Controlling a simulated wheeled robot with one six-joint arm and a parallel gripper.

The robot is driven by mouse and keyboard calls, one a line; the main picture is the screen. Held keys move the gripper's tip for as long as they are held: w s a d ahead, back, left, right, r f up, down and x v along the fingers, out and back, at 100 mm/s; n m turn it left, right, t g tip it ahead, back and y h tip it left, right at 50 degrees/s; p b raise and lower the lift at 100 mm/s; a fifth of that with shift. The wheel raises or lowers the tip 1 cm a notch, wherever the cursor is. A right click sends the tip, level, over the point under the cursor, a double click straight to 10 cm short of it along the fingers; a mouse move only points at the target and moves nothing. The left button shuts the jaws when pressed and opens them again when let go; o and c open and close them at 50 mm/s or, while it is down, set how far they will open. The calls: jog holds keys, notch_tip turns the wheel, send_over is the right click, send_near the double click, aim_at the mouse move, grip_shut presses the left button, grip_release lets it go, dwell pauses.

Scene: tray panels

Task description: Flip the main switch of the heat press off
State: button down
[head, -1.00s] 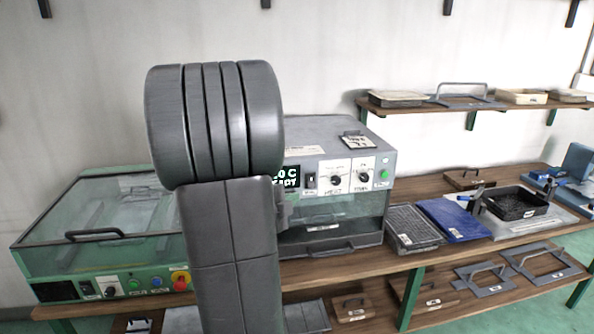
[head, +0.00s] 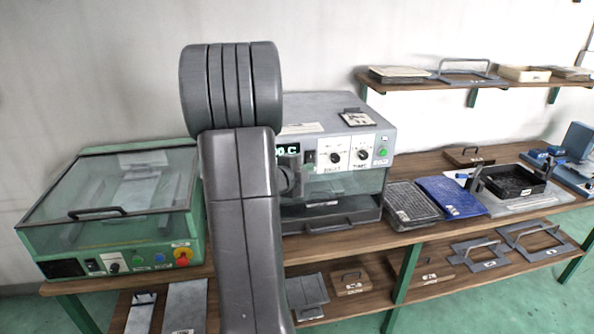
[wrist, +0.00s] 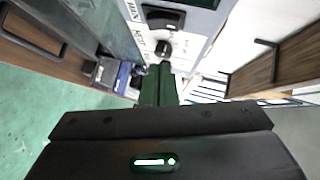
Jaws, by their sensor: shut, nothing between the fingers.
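The heat press (head: 345,110) is the grey machine in the middle of the head view, with a lit display, two knobs and a green button on its front. Its main switch (head: 310,157) is a small dark rocker between the display and the heat knob (head: 335,158). In the wrist view the main switch (wrist: 163,18) lies at the top beside a "MAIN" label, with the heat knob (wrist: 163,48) below it. My gripper (wrist: 160,70) is shut and empty, its green fingertips just below the knob in the picture. I cannot tell whether they touch the panel.
A green machine with a clear lid (head: 115,190) stands left of the press. A dark tray (head: 412,201) and a blue panel (head: 452,196) lie right of it on the bench. My arm hides part of the press and its display. Handled panels fill the lower shelf.

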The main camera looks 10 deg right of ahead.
aim_at(314, 162)
jog(key=shift+w+d+f+p, duration=0.2)
jog(key=shift+w+f+p, duration=0.05)
jog(key=shift+w, duration=0.6)
jog(key=shift+w+d+f+p, duration=0.2)
jog(key=shift+w+f, duration=0.1)
jog(key=shift+w, duration=0.6)
jog(key=shift+w+d+f+p, duration=0.2)
jog(key=shift+w+f+p, duration=0.05)
jog(key=shift+w, duration=0.6)
